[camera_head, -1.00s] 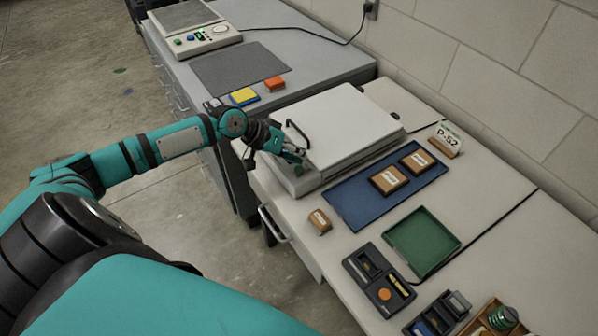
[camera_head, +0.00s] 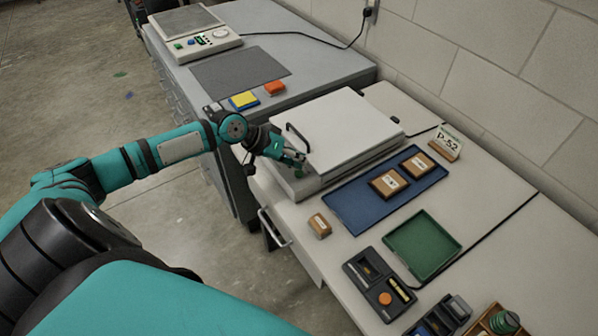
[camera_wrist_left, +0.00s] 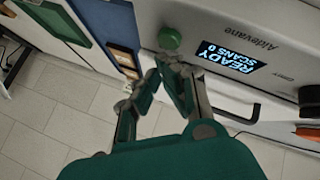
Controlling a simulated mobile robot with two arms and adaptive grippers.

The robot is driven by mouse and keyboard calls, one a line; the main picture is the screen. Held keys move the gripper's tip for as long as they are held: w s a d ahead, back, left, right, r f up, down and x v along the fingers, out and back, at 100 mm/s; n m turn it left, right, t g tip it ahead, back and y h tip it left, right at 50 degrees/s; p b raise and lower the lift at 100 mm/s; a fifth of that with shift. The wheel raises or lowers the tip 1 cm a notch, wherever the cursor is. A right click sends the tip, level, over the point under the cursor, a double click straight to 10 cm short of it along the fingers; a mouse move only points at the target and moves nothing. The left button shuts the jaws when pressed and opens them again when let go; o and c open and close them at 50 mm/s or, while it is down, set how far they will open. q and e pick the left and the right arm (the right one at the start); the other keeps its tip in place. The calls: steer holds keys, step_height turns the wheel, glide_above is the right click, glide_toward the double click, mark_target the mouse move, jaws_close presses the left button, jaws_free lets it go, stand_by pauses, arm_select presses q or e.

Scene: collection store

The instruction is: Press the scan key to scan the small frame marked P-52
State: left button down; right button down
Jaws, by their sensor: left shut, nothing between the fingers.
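The white scanner (camera_head: 350,128) has its lid down, so anything inside is hidden. Its display (camera_wrist_left: 235,58) in the left wrist view reads READY, SCANS 0. The round green scan key (camera_wrist_left: 169,38) is on its front panel and also shows in the head view (camera_head: 298,174). My left gripper (camera_wrist_left: 165,66) is shut and empty, its fingertips close beside the green key; I cannot tell whether they touch. It shows in the head view (camera_head: 302,160) over the scanner's front edge. A P-52 card (camera_head: 447,143) stands behind the blue tray. My right gripper is not in view.
The blue tray (camera_head: 346,211) holds two small wooden frames (camera_head: 388,182); another small frame (camera_head: 320,225) lies before it. A green tray (camera_head: 422,246) and a dark organiser (camera_head: 380,283) lie nearer. A lid handle (camera_wrist_left: 235,116) projects close to my gripper.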

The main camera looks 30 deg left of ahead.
arm_select(q)
steer(key=shift+f, duration=0.1)
stand_by(0.4)
steer(key=shift+f, duration=0.35)
